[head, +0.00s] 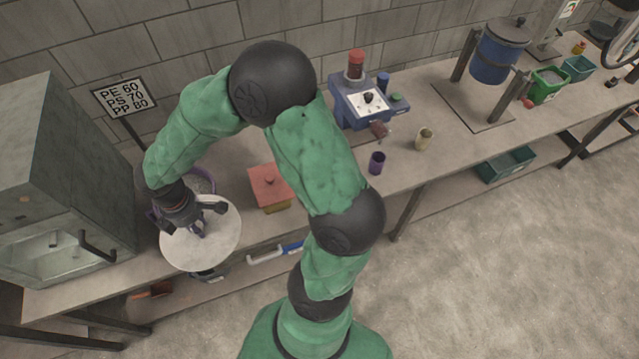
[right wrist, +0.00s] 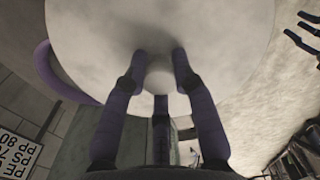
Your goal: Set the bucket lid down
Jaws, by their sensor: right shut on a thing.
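The bucket lid is a round pale disc (head: 218,240) with a small knob (right wrist: 160,72). My right gripper (head: 200,229) is shut on that knob, with its fingers on both sides of it in the right wrist view. The lid is held near the front edge of the bench, in front of a purple-rimmed bucket (head: 202,178), which is partly hidden by my arm and the lid. Whether the lid touches anything below cannot be told. Dark fingers at the right edge of the right wrist view look like my left gripper (right wrist: 303,34); its opening is unclear.
A grey cabinet (head: 62,170) stands left of the lid. A red-topped box (head: 269,184) is to its right. A sign (head: 124,94) stands behind. Further right are a blue machine (head: 362,103), a purple cup (head: 376,163) and a tan cup (head: 424,139) on the bench.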

